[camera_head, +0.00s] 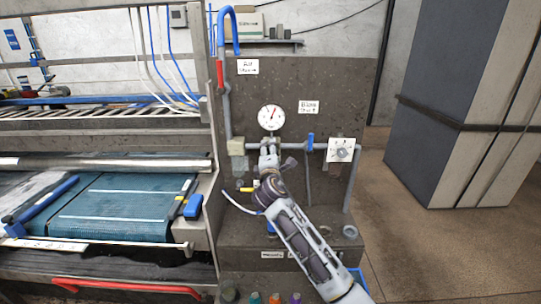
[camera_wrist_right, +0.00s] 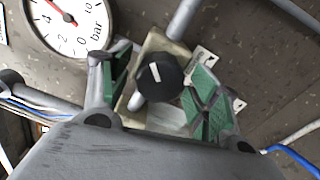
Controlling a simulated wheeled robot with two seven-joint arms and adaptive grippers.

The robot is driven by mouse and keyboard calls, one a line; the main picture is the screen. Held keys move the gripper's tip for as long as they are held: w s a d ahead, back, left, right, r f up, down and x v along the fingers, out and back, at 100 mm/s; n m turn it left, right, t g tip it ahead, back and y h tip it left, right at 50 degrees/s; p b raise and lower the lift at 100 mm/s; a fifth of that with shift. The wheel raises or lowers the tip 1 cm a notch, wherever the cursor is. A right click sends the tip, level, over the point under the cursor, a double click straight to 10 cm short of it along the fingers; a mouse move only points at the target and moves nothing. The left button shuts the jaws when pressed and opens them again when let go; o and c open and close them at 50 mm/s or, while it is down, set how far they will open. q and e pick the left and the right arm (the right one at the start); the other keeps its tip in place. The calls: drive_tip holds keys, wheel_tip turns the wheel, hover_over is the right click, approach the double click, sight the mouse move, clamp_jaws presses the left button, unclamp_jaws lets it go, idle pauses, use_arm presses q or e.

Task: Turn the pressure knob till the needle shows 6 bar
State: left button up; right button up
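The black pressure knob (camera_wrist_right: 160,76) with a white mark sits on a pale square block in the right wrist view. My right gripper (camera_wrist_right: 160,85) is open, with one green-padded finger on each side of the knob. A gap shows between the left finger and the knob; the right finger is close to it, and I cannot tell if it touches. The round white gauge (camera_wrist_right: 70,22) is partly cut off there, with a red needle. In the head view the gauge (camera_head: 270,117) is whole, but its reading is too small. My right gripper (camera_head: 268,168) hides the knob there. My left gripper is not in view.
Grey pipes with a blue-handled valve (camera_head: 310,142) and a white dial plate (camera_head: 341,150) are right of the gauge. The rug machine (camera_head: 120,205) fills the left side.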

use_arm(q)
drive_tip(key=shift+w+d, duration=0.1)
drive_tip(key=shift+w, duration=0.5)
use_arm(e)
drive_tip(key=shift+s, duration=0.15)
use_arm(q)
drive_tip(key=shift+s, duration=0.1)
use_arm(e)
drive_tip(key=s, duration=1.1)
drive_tip(key=shift+s, duration=0.35)
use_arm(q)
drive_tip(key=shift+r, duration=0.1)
use_arm(e)
drive_tip(key=shift+s, duration=0.1)
use_arm(q)
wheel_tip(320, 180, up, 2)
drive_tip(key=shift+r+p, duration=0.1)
drive_tip(key=shift+p, duration=1)
use_arm(e)
drive_tip(key=s, duration=0.8)
drive_tip(key=shift+s, duration=0.4)
